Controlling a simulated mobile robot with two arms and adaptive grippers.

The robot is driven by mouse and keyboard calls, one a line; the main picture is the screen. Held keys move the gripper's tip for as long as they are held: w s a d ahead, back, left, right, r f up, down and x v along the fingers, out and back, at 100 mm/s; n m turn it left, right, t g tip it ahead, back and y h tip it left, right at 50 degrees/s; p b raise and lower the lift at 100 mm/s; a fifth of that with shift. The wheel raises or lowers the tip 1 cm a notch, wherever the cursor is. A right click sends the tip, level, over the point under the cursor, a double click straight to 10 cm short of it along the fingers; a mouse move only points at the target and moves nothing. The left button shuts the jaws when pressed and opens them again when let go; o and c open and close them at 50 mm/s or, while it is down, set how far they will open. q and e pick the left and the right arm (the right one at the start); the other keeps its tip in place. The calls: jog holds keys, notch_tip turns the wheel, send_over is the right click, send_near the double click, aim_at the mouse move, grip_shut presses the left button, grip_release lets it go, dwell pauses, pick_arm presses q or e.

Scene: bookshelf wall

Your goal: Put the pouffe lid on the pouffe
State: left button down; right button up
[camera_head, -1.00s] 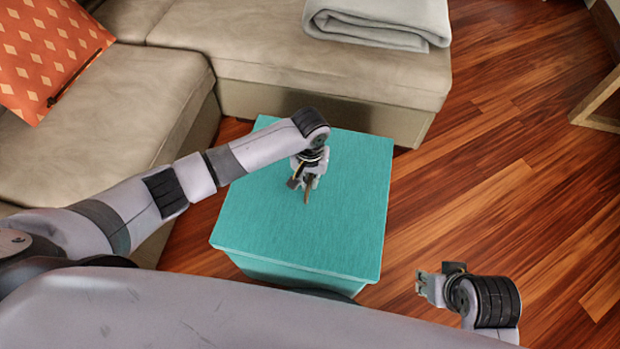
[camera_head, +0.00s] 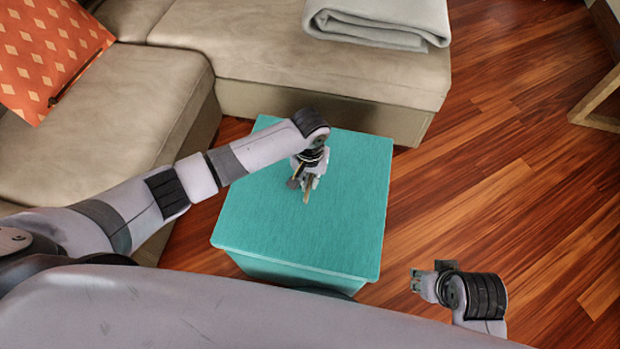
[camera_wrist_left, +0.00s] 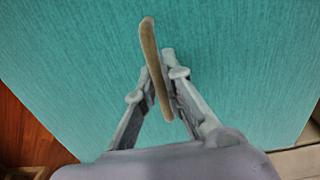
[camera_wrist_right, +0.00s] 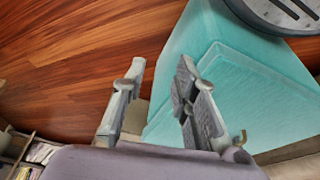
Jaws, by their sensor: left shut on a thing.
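The teal pouffe lid (camera_head: 270,215) lies flat over the teal pouffe (camera_head: 290,272), whose side shows below the lid's front edge. I cannot tell whether the lid is fully seated or slightly raised. My left gripper (camera_head: 306,184) is over the lid's middle, shut on its thin tan handle (camera_wrist_left: 155,65). The lid's fabric (camera_wrist_left: 240,50) fills most of the left wrist view. My right gripper (camera_head: 424,284) hangs empty to the right of the pouffe, apart from it. Its fingers stand open in the right wrist view (camera_wrist_right: 160,75), with the teal pouffe beside them.
A beige sofa (camera_head: 290,50) stands behind and to the left of the pouffe, close to it. It carries a folded grey blanket (camera_head: 378,22) and an orange cushion (camera_head: 45,45).

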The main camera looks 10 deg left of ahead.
jog(key=shift+r, duration=0.1)
dwell(0.3)
pick_arm(q)
jog(key=shift+f, duration=0.75)
pick_arm(e)
jog(key=shift+v, duration=0.85)
pick_arm(q)
jog(key=shift+f, duration=0.1)
pick_arm(e)
jog(key=shift+s+d+r, duration=0.1)
jog(key=shift+d+r, duration=0.05)
jog(key=shift+r, duration=0.05)
pick_arm(q)
jog(key=c, duration=1.7)
grip_release()
jog(key=shift+o, duration=0.3)
jog(key=shift+s+f+b, duration=0.1)
jog(key=shift+f+b, duration=0.05)
jog(key=shift+b, duration=0.15)
jog(key=shift+r, duration=0.45)
notch_tip(320, 180, up, 11)
jog(key=shift+r, duration=0.2)
